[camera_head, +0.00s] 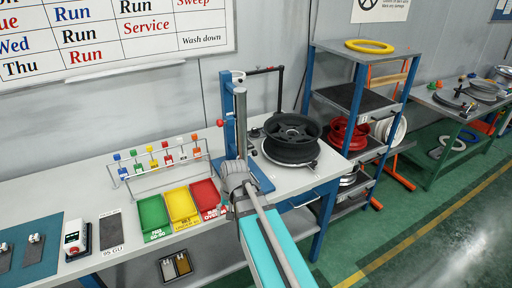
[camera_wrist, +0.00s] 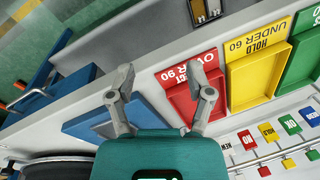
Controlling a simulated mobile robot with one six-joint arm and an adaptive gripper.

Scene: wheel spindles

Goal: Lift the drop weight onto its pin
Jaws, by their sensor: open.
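No part can be told surely as the drop weight or its pin. A blue upright stand (camera_head: 228,125) rises from a blue base plate (camera_head: 262,178), left of a dark wheel (camera_head: 292,138). My grey arm links cross in front of the stand and hide part of it. In the wrist view my gripper (camera_wrist: 161,75) is open and empty, fingers apart above the bench. Its right finger overlaps the red tray (camera_wrist: 182,105). The blue plate shows beside and behind the left finger (camera_wrist: 92,122). My fingertips cannot be made out in the head view.
Green (camera_head: 153,216), yellow (camera_head: 182,207) and red trays lie along the bench. Behind them stands a rack (camera_head: 160,165) of coloured tags. A small meter (camera_head: 74,237) stands at the left. A wheel shelf (camera_head: 345,96) is to the right. Floor is clear at the lower right.

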